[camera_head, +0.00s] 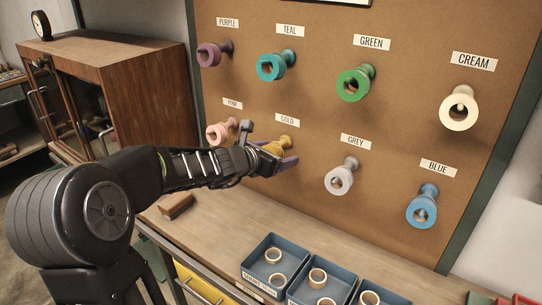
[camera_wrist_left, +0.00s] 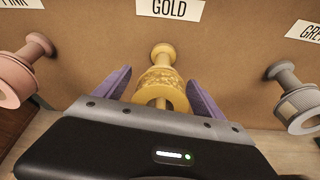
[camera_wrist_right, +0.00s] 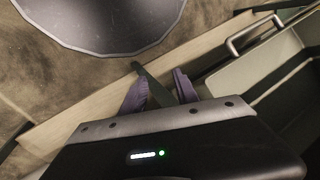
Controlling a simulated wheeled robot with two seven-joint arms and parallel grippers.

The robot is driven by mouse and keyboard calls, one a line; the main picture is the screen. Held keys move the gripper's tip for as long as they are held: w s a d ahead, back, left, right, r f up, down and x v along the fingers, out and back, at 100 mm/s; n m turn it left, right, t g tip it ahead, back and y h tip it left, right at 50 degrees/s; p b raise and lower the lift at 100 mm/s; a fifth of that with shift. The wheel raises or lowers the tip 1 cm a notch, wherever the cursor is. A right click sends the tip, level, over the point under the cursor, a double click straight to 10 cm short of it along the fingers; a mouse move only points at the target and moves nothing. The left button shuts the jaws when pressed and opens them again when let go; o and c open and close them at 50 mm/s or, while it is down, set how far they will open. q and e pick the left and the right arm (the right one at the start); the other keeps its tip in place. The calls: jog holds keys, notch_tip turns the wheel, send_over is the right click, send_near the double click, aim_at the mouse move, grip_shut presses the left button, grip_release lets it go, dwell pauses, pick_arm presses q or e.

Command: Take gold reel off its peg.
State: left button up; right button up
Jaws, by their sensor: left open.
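The gold reel (camera_wrist_left: 163,88) hangs on its peg under the GOLD label (camera_wrist_left: 169,9) in the left wrist view. In the head view the gold reel (camera_head: 284,146) is partly hidden by my left gripper (camera_head: 277,161). My left gripper (camera_wrist_left: 160,97) is open, with its purple fingers on either side of the reel; a small gap shows at each side. My right gripper (camera_wrist_right: 160,88) shows only in the right wrist view, away from the board.
The pink reel (camera_head: 219,133) hangs left of the gold one, the grey reel (camera_head: 340,179) right. Purple, teal, green, cream and blue reels hang on other pegs. Blue trays (camera_head: 250,270) with tape rings stand on the bench below. A brown block (camera_head: 175,206) lies left on the bench.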

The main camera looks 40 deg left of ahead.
dwell(0.4)
pick_arm(q)
jog(key=c, duration=1.4)
jog(key=shift+r, duration=0.15)
jog(key=shift+c, duration=0.2)
pick_arm(e)
jog(key=shift+r, duration=0.2)
